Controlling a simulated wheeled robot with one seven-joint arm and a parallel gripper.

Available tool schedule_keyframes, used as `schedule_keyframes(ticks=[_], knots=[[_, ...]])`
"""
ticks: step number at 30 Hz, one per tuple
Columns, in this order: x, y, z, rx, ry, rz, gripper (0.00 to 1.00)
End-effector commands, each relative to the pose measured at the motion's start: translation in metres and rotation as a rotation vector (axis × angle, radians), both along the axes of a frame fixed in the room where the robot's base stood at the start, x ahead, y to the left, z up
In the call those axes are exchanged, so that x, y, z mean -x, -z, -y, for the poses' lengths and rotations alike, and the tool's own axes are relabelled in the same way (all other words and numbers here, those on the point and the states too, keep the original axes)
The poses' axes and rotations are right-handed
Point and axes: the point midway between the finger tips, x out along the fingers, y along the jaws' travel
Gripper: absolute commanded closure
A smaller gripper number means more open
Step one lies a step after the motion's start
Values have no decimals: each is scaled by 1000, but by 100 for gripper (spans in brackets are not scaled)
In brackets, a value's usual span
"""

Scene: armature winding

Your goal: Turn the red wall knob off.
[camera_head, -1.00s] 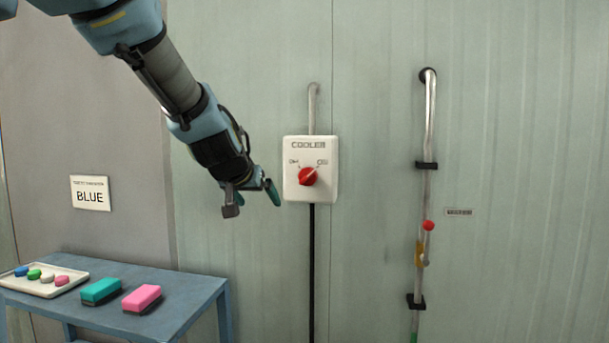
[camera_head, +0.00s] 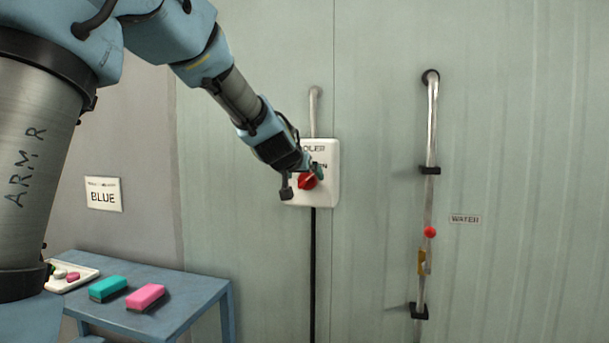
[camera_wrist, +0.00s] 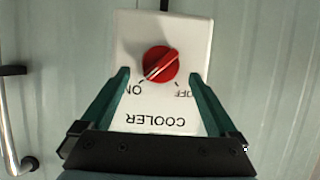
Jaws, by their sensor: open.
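The red knob (camera_head: 308,182) sits on a white COOLER box (camera_head: 326,196) on the wall. In the wrist view, which shows the label upside down, the knob (camera_wrist: 160,64) has its white pointer line towards ON, at the lower left. OFF is at the lower right. My gripper (camera_head: 312,169) is open and empty in front of the box, covering part of the knob and labels in the head view. In the wrist view its teal fingers (camera_wrist: 160,72) lie left and right of the knob, with gaps on both sides. I cannot tell how far the tips are from the box.
A pipe with a red-ended handle (camera_head: 430,232) and a WATER label (camera_head: 465,219) runs down the wall to the right. A blue table (camera_head: 190,300) at the lower left bears teal and pink blocks and a tray (camera_head: 83,281). A BLUE sign (camera_head: 104,194) hangs above.

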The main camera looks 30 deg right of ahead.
Motion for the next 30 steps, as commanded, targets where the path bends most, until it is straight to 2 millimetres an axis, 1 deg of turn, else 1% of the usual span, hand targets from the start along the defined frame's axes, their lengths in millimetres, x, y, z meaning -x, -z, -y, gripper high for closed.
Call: schedule_keyframes(ticks=[3,6,14,17,30], knots=[[-8,3,6,-1,0,-1,5],[-10,6,9,0,-1,-1,5],[-11,6,9,0,-1,0,5],[-11,6,10,0,-1,0,14],[-11,6,10,0,0,0,64]])
